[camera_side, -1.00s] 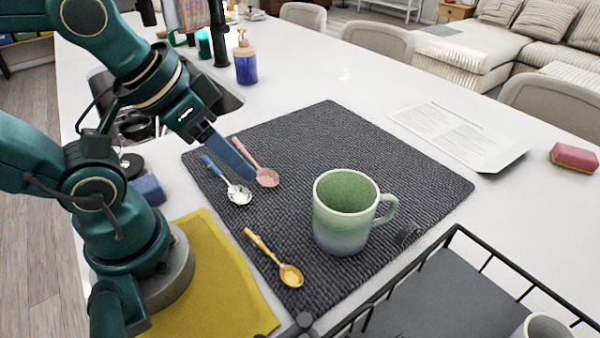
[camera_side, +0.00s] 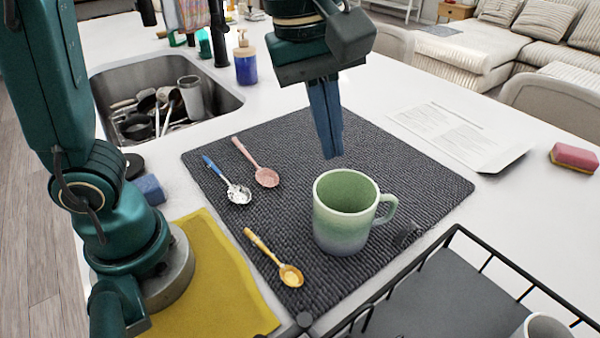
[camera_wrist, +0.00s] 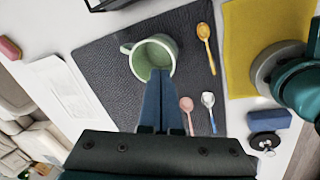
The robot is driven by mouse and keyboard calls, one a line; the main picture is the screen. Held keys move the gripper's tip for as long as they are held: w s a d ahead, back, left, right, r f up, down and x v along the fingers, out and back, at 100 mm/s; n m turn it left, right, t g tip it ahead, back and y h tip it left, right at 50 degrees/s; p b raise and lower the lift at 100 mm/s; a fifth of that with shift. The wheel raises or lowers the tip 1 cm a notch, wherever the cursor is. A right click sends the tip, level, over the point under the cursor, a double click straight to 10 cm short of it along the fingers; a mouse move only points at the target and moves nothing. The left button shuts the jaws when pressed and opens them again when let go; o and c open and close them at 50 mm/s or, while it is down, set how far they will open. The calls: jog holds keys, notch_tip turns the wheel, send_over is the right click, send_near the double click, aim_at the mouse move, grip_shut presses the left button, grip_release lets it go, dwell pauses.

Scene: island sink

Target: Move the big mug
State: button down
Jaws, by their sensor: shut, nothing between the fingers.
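The big mug (camera_side: 341,222) stands upright on the dark mat (camera_side: 420,172), green at the top and fading to blue-grey at the base, with its handle to the right in the side view. In the wrist view the mug (camera_wrist: 162,49) shows beyond my fingertips, its handle pointing left. My gripper (camera_side: 331,156) points down above the mat, behind and above the mug in the side view. Its blue fingers are shut and empty. In the wrist view the fingertips (camera_wrist: 159,72) overlap the near rim of the mug; I cannot tell that they touch it.
Pink (camera_side: 266,177), silver (camera_side: 238,193) and yellow (camera_side: 290,274) spoons lie left of the mug. A black wire rack (camera_side: 455,228) stands at front right. A yellow cloth (camera_side: 215,285), paper sheet (camera_side: 455,130), pink sponge (camera_side: 574,157) and filled sink (camera_side: 225,101) surround the mat.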

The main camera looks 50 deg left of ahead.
jog(key=d+f+m+g, duration=0.1)
jog(key=d+f+g, duration=0.1)
jog(key=d+f, duration=0.55)
jog(key=shift+y, duration=0.4)
jog(key=f, duration=0.9)
jog(key=shift+s+d+f, duration=0.1)
jog(key=shift+d+f, duration=0.05)
jog(key=shift+d, duration=0.1)
jog(key=shift+w+a, duration=0.35)
jog(key=shift+a, duration=0.2)
jog(key=shift+w+a, duration=0.3)
jog(key=shift+a, duration=0.2)
jog(key=shift+w+a, duration=0.35)
jog(key=shift+a, duration=0.3)
jog(key=w+a, duration=0.3)
jog(key=a, duration=0.2)
jog(key=w+a, duration=0.2)
jog(key=a, duration=0.3)
jog(key=w+a, duration=0.3)
jog(key=a, duration=0.2)
jog(key=shift+w+a, duration=0.35)
jog(key=shift+a, duration=0.05)
jog(key=shift+d, duration=0.1)
